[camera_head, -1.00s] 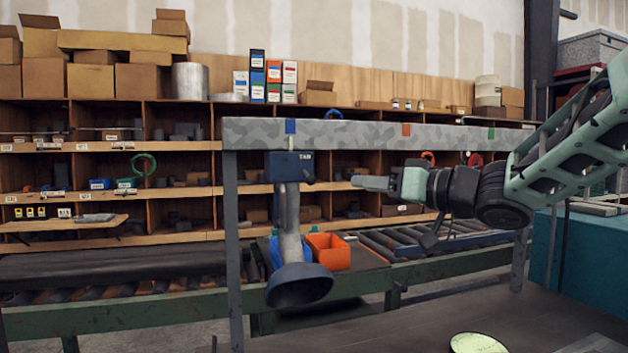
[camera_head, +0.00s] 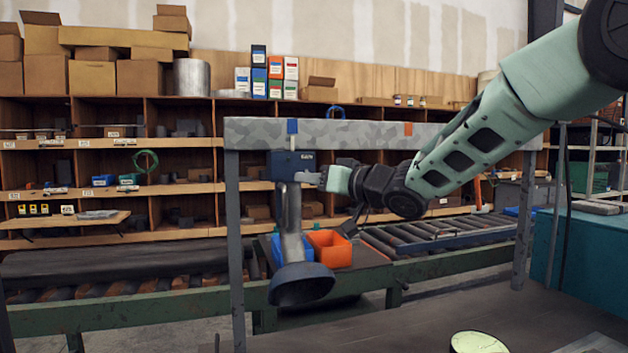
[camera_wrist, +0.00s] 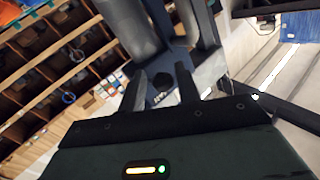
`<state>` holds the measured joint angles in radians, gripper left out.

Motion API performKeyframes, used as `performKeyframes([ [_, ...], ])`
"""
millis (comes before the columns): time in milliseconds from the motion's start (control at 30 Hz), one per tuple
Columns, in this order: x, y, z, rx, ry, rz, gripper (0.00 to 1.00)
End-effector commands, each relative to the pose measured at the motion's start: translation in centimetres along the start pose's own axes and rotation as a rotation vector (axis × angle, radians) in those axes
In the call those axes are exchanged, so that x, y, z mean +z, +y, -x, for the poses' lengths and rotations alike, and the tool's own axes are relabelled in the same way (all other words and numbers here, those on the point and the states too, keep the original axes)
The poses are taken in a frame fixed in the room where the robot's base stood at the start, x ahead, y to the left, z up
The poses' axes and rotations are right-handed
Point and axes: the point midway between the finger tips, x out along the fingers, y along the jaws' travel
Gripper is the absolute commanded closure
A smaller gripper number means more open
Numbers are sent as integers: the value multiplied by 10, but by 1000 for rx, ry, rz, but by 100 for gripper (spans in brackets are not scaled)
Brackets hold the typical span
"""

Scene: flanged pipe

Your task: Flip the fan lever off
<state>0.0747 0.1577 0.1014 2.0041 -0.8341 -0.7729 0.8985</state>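A dark blue box (camera_head: 291,164) with a small pale label hangs under the grey speckled beam, above a grey pipe (camera_head: 292,220) that ends in a dark flared flange (camera_head: 302,285). My gripper (camera_head: 308,178) is at the right side of the box, its fingertips close to it or touching; I cannot tell which. In the wrist view my gripper (camera_wrist: 162,85) has its two fingers apart. A small dark knob-like part (camera_wrist: 161,98) shows between them, with a blue-grey surface behind. I cannot clearly make out a lever; the fingers may hide it.
The speckled beam (camera_head: 350,133) runs above my gripper, on grey posts (camera_head: 236,240). An orange bin (camera_head: 330,249) and a blue bin sit behind the pipe, near a roller conveyor (camera_head: 430,235). Shelves stand at the back. A teal cabinet (camera_head: 585,255) is at right.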

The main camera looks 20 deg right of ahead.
Motion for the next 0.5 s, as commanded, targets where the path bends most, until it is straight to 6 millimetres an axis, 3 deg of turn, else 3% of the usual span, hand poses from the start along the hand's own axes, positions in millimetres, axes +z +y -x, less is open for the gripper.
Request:
performKeyframes([
  [133,0,0,0,0,0,0,70],
  [233,0,0,0,-1,0,0,97],
  [500,0,0,0,-2,6,4,98],
])
